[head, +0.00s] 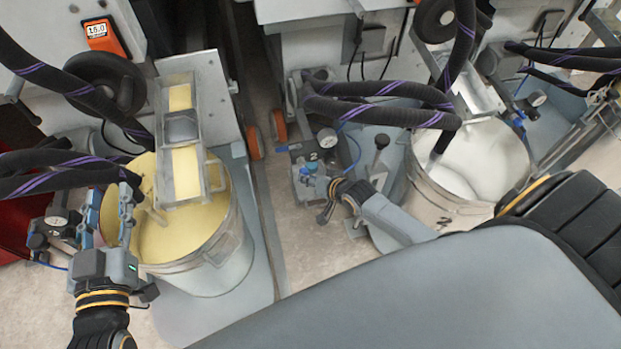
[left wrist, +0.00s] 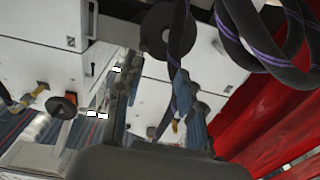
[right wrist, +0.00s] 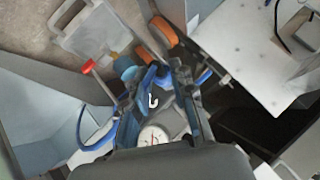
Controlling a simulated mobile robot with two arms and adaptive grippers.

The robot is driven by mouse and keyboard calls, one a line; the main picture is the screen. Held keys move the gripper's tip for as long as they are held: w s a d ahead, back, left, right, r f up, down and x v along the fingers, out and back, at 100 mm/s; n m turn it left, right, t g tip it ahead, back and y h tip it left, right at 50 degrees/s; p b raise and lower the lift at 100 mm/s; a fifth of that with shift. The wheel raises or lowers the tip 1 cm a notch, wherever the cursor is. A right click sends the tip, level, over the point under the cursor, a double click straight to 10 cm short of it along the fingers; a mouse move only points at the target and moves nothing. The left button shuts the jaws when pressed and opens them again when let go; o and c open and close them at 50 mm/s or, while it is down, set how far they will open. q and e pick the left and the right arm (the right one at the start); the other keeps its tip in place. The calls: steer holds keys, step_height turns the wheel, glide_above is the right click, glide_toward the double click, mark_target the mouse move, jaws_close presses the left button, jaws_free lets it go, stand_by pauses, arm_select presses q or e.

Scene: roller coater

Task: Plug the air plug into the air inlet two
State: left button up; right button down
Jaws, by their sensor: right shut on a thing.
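My right gripper (head: 331,200) is at the front of an air unit (head: 312,172) marked with a 2, between the two buckets. In the right wrist view, my right gripper (right wrist: 165,82) is shut on a small part, probably the air plug, largely hidden between its fingers. Blue fittings (right wrist: 150,76) show close to the fingertips, with a round gauge (right wrist: 155,138) nearer the camera. I cannot tell whether the plug is seated in inlet two. My left gripper (head: 107,225) is open and empty, in front of the left bucket.
A bucket of yellow paint (head: 225,262) stands at left and a bucket of white paint (head: 490,160) at right. Thick black hoses (head: 385,112) hang over the units. A second gauge unit (head: 52,228) is left of my left gripper. Bare floor (head: 315,245) lies between the buckets.

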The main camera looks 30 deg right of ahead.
arm_select(q)
steer(key=shift+d+r, duration=0.15)
steer(key=shift+r, duration=0.4)
arm_select(e)
steer(key=shift+w+d, duration=0.1)
steer(key=shift+w, duration=0.2)
arm_select(q)
steer(key=shift+d+r+t+h+b, duration=0.1)
steer(key=shift+r+t+h+b, duration=0.3)
steer(key=shift+r+t, duration=0.3)
arm_select(e)
steer(key=shift+w+d, duration=0.15)
steer(key=shift+w, duration=0.45)
arm_select(q)
steer(key=shift+r, duration=0.1)
arm_select(e)
steer(key=c, duration=1)
jaws_free()
steer(key=shift+c, duration=0.2)
arm_select(q)
steer(key=shift+r, duration=0.1)
arm_select(e)
steer(key=v, duration=1.2)
